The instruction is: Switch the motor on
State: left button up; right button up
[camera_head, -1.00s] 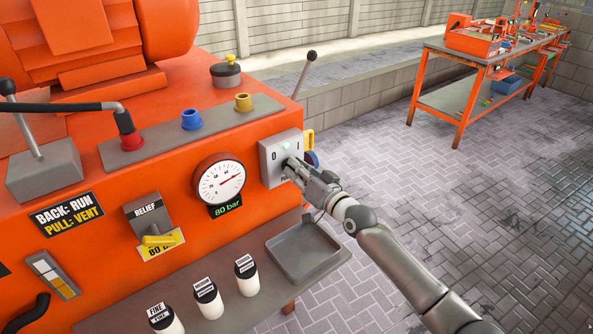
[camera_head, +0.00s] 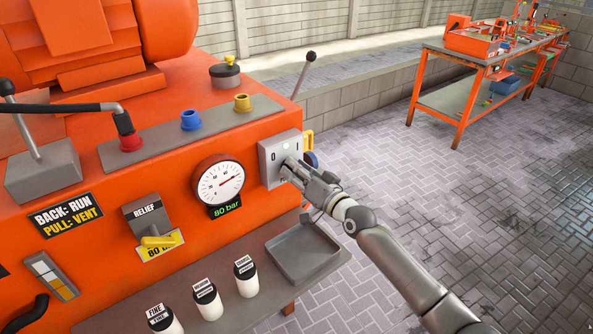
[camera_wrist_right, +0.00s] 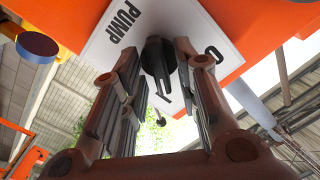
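My right gripper (camera_head: 289,168) is at the switch face and hides the knob in the head view. In the wrist view the right gripper's fingers (camera_wrist_right: 158,98) stand apart on either side of the knob, with a gap visible on the left. My left gripper is not in view.
A round gauge (camera_head: 220,183) with an 80 bar readout sits left of the switch. A RELIEF valve (camera_head: 148,215) is further left. A shelf with an empty grey tray (camera_head: 305,252) and several bottles lies below. Paved floor on the right is open.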

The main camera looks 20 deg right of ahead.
dwell(0.3)
jog(key=v, duration=1.2)
dwell(0.3)
